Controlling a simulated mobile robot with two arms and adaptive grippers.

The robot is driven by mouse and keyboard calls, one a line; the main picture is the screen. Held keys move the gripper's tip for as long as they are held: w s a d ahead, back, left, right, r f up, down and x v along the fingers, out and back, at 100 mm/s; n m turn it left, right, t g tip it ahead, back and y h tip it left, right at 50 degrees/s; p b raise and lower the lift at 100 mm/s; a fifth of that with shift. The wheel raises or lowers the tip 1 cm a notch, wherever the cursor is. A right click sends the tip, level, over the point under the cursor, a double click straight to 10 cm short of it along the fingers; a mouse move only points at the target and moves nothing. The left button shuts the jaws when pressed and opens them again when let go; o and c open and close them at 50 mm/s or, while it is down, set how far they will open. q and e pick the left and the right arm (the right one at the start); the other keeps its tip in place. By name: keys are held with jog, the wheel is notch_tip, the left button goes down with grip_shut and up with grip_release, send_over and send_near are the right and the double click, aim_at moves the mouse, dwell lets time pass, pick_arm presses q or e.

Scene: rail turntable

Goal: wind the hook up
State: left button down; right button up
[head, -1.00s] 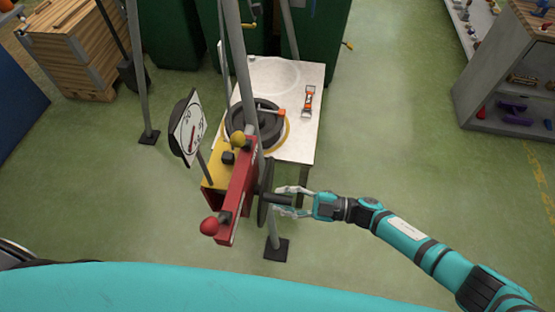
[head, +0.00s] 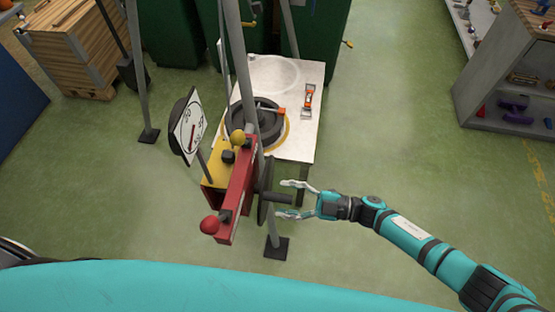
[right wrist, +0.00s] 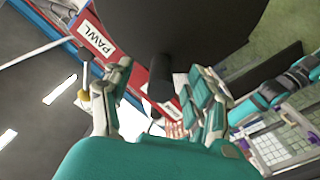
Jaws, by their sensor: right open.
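A red and yellow winch (head: 238,192) stands on a post frame, with a black wheel (head: 263,196) on its right side. A dark crank handle (head: 278,198) sticks out from the wheel to the right. My right gripper (head: 284,199) is open, its fingers spread above and below the handle's end. In the right wrist view, the handle (right wrist: 160,80) lies between the open fingers (right wrist: 158,78), with room around it. A red plate (right wrist: 98,42) marked "PAWL" shows beyond. A round dial (head: 188,127) with a red needle stands left of the winch. I cannot make out the hook. My left gripper is out of view.
A white table (head: 302,140) behind the winch bears a black ring-shaped weight (head: 243,127) and an orange-grey tool (head: 308,101). Grey posts rise around the winch. A wooden crate (head: 75,50) stands back left, a grey shelf (head: 505,100) right. The floor between is clear.

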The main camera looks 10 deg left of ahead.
jog(key=d, duration=0.7)
dwell(0.4)
jog(key=shift+b, duration=0.3)
jog(key=shift+a+b, duration=3.6)
jog(key=shift+a, duration=0.35)
grip_shut()
